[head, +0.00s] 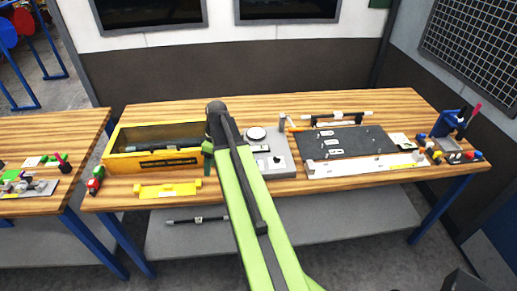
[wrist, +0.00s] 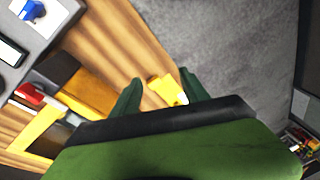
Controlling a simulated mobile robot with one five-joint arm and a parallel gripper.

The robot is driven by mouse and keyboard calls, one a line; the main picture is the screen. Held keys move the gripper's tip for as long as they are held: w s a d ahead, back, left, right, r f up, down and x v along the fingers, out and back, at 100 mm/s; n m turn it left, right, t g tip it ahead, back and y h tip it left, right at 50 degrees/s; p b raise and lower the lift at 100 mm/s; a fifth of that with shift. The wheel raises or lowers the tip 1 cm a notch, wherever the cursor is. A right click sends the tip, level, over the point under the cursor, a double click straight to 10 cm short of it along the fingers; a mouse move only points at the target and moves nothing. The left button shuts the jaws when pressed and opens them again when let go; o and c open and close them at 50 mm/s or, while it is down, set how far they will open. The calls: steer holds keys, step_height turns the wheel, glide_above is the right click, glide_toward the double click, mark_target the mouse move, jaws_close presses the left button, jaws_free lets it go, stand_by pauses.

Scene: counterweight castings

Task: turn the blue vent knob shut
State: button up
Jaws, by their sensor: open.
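A small blue knob-like part (wrist: 32,10) sits on a white patch on the grey box (wrist: 60,18), at the top left of the wrist view. It looks like the vent knob, but I cannot tell its turn position. In the head view the grey box (head: 279,163) stands mid-table, partly behind my arm, and I cannot make out the blue part there. My gripper (wrist: 160,77) is open, its dark green fingers apart, with a yellow piece (wrist: 166,88) seen between them. The gripper is away from the knob. In the head view my arm's end is left of the box.
A yellow crate (head: 112,158) holding dark parts stands left on the wooden table (head: 350,107). A yellow bracket (head: 167,190) lies before it. A dark mat (head: 368,141) and a white rail (head: 375,168) lie right. A blue cup (head: 445,124) stands at the right end.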

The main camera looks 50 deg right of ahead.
steer(key=s+d+r+n+t+y+p, duration=0.15)
steer(key=s+d+r, duration=0.3)
steer(key=d, duration=0.85)
steer(key=s+d+r+n+t+p, duration=0.1)
steer(key=s+d+r+n+p, duration=0.3)
steer(key=d, duration=0.9)
steer(key=shift+m, duration=0.35)
steer(key=b+x, duration=0.5)
steer(key=s+b+x, duration=0.1)
steer(key=b+x, duration=1)
steer(key=x, duration=0.1)
steer(key=shift+s+f+b, duration=0.35)
steer(key=shift+f, duration=0.1)
steer(key=shift+w+a+f, duration=0.1)
steer(key=shift+w+f, duration=0.05)
steer(key=shift+f, duration=0.05)
steer(key=shift+r, duration=0.1)
